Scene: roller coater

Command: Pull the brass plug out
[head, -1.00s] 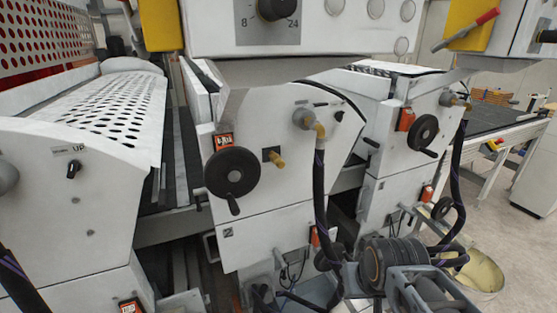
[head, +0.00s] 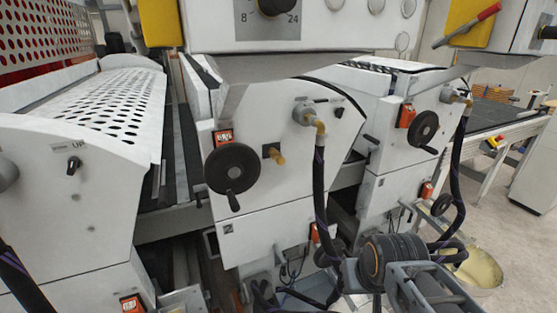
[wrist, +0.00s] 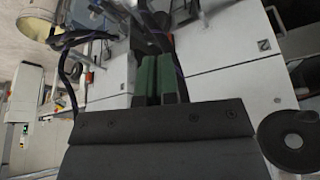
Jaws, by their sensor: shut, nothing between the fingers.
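The brass plug (head: 273,153) sticks out of a small dark square plate on the white front panel of the middle machine unit. It is just right of the black handwheel (head: 231,168). In the wrist view my gripper (wrist: 158,72) shows as two green-padded fingers close together, shut and empty. It is in front of white machine panels, apart from the plug. I cannot make out the plug in the wrist view. In the head view my arm is at the lower right, and the fingers cannot be made out there.
A brass elbow fitting with a black hose (head: 320,190) hangs right of the plug. A second handwheel (head: 423,130) and hose are farther right. A control box (head: 330,30) overhangs above. A bucket (head: 480,275) stands on the floor at lower right.

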